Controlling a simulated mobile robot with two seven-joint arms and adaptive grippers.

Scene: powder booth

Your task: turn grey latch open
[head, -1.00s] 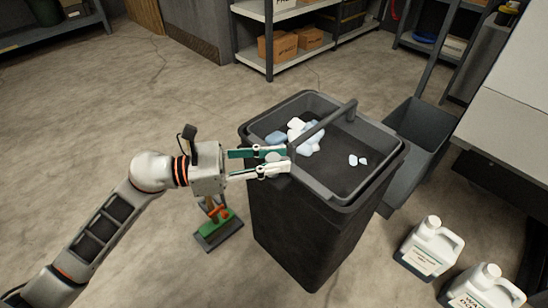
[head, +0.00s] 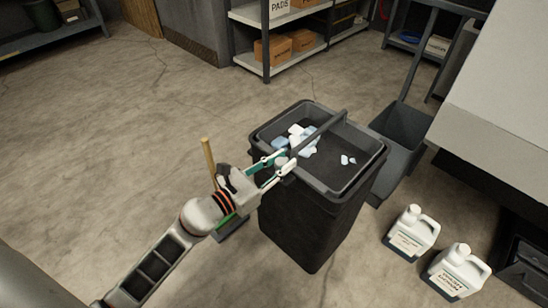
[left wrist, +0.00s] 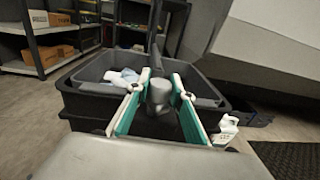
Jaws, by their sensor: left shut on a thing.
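A black bin (head: 312,215) with a grey inner tray stands in the middle of the head view. A dark grey bar runs across its top, and a rounded grey piece, which looks like the grey latch (left wrist: 160,92), sits at the bar's near end by the rim. My left gripper (head: 286,160) is at this near rim, with its white and teal fingers on both sides of the grey piece. In the left wrist view, the fingers (left wrist: 160,88) close around it and the bar extends away behind. The fingers partly hide the latch in the head view. My right gripper is out of view.
Pale blue and white pieces (head: 298,138) lie in the bin's tray. A grey open container (head: 400,135) stands behind right. White jugs (head: 412,232) are on the floor at right, below a pale bench (head: 505,110). A broom (head: 209,160) stands near my left arm.

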